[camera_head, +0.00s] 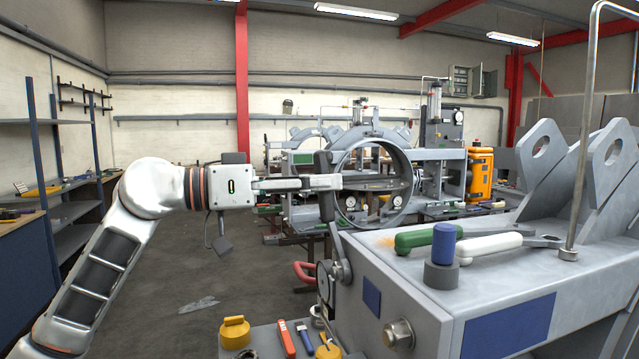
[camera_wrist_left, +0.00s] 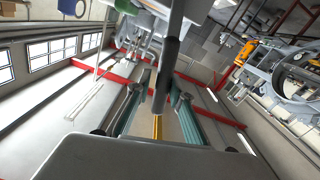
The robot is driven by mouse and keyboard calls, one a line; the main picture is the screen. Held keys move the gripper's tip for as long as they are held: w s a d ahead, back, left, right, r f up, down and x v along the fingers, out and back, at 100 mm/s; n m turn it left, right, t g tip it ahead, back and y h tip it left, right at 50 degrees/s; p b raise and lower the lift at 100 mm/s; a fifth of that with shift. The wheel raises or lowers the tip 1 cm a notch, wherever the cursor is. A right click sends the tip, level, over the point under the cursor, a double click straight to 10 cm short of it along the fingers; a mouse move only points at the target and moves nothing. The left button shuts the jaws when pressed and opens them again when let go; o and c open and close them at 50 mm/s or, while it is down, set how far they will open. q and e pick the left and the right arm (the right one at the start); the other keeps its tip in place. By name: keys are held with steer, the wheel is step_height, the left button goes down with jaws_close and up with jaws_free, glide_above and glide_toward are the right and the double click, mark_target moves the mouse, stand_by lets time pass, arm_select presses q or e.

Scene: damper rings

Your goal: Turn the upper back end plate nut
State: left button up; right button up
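My left gripper (camera_head: 332,182) comes in from the left in the head view. Its fingers are closed around the dark handle (camera_head: 322,162) of an upright tool, which also shows between the fingers in the left wrist view (camera_wrist_left: 168,65). The tool's grey shaft (camera_head: 335,238) runs down to a round grey nut-like part (camera_head: 341,271) at the back left corner of the grey machine block (camera_head: 500,290). Whether the tool is seated on it is too small to tell. A second large nut (camera_head: 398,335) shows on the block's near end face. My right gripper is not in view.
On the block lie a green-handled tool (camera_head: 415,238), a white-handled tool (camera_head: 490,246) and a blue cylinder in a grey ring (camera_head: 443,274). A low bench holds a yellow container (camera_head: 234,333) and small tools. A large metal ring (camera_head: 401,160) stands behind the gripper. Floor at left is mostly clear.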

arm_select(q)
steer(key=shift+s+d+r+m+b, duration=0.1)
steer(key=shift+s+d+m+b, duration=0.15)
steer(key=shift+s+m, duration=0.4)
steer(key=shift+s+d+m+b, duration=0.2)
steer(key=shift+s+m+b, duration=0.1)
steer(key=shift+s+m, duration=0.3)
steer(key=shift+s+d+r+m+b, duration=0.1)
steer(key=shift+s+d+m+b, duration=0.15)
steer(key=shift+s+m, duration=0.4)
steer(key=shift+s, duration=0.15)
steer(key=shift+s+d+f+m+b, duration=0.2)
steer(key=shift+s+m+b, duration=0.15)
steer(key=shift+s+m, duration=0.25)
steer(key=shift+s+d+f+m+b, duration=0.2)
steer(key=shift+s+m+b, duration=0.2)
steer(key=shift+s, duration=0.35)
steer(key=shift+s+d+f+m+b, duration=0.2)
steer(key=shift+s+m+b, duration=0.15)
steer(key=shift+s+m, duration=0.25)
steer(key=shift+s, duration=0.1)
